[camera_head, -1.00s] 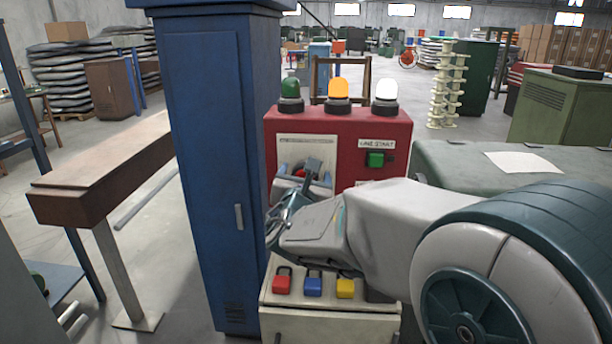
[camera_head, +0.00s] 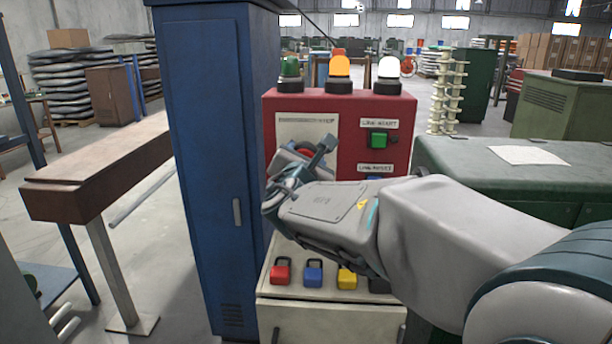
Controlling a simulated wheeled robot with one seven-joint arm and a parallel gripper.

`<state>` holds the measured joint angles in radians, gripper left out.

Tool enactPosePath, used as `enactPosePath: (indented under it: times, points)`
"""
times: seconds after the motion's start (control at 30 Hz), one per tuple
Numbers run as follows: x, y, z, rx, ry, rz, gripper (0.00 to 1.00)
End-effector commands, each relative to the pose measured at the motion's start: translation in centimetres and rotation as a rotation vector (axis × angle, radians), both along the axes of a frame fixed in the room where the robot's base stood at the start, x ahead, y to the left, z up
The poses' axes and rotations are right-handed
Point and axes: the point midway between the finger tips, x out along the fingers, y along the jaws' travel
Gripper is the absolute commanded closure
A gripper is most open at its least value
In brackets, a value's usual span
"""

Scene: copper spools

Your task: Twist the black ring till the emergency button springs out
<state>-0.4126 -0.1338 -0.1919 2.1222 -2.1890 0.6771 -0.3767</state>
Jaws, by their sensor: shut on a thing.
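The red control box (camera_head: 345,105) stands just right of the blue cabinet, with a pale plate (camera_head: 298,127) on its front. A small part of the red emergency button (camera_head: 306,151) shows between my gripper's fingers, in front of the plate. My gripper (camera_head: 303,159) reaches in from the right and is shut around the base of the button, where the black ring sits. The ring itself is hidden by the fingers, so I cannot see how far it is turned or whether the button is in or out.
Green, orange and white lamps (camera_head: 338,75) top the box. A green button (camera_head: 378,138) sits to the right on its front. Red, blue and yellow padlocks (camera_head: 313,274) rest on the cream ledge below my arm. The tall blue cabinet (camera_head: 210,170) stands close at left.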

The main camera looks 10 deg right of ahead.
Motion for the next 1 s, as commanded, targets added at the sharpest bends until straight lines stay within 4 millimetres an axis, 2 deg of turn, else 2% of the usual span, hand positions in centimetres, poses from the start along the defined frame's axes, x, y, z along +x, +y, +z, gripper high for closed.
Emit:
enactPosePath:
  times: [0.03, 0.5, 1.0]
  points:
    - [-0.04, -0.08, -0.80, 0.036, -0.017, -0.001, 0.70]
    - [-0.02, -0.07, -0.48, 0.324, -0.107, -0.001, 0.70]
    - [0.00, -0.01, -0.06, 0.425, -0.137, 0.001, 0.70]
